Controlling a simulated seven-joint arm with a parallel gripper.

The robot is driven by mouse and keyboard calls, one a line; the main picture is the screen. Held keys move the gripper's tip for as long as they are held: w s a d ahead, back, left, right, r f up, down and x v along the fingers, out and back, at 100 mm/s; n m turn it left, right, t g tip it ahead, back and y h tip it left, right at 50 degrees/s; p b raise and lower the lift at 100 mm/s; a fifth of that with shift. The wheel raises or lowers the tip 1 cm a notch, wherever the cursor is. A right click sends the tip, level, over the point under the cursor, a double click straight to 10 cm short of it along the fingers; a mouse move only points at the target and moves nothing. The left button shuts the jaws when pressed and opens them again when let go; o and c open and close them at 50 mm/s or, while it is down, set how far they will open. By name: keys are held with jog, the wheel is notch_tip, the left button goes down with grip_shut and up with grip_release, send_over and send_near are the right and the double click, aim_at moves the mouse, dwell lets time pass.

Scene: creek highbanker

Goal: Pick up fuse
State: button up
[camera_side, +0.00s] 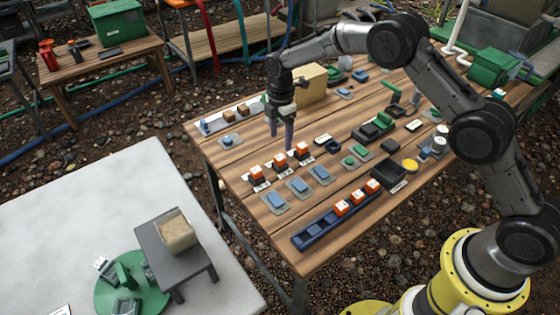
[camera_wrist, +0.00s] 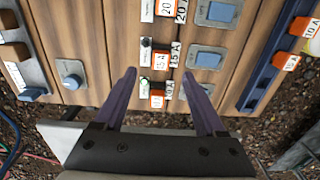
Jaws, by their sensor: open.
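Three orange-and-white fuses stand in a row on the wooden table, at the left (camera_side: 257,174), middle (camera_side: 280,163) and right (camera_side: 303,150) in the side view. In the wrist view, a fuse marked 15 A (camera_wrist: 161,60) shows between and just beyond my fingertips. Another fuse (camera_wrist: 158,98) shows between the fingers, and one marked 20 A (camera_wrist: 166,8) is at the top. More orange fuses (camera_side: 357,198) sit in a dark blue slotted tray (camera_side: 312,237). My gripper (camera_side: 281,140) is open and empty, with purple fingers pointing down, above the table near the row. It also shows in the wrist view (camera_wrist: 160,74).
Blue blocks on grey plates (camera_side: 297,186) lie between the fuse row and the tray. A tan box (camera_side: 312,84) stands behind my gripper. A grey strip with small parts (camera_side: 228,118) is at the back left. Green and black parts (camera_side: 377,125) crowd the right side.

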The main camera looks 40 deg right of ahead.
aim_at(281, 156)
jog(key=shift+s+f, duration=0.1)
jog(key=shift+f, duration=3.4)
grip_shut()
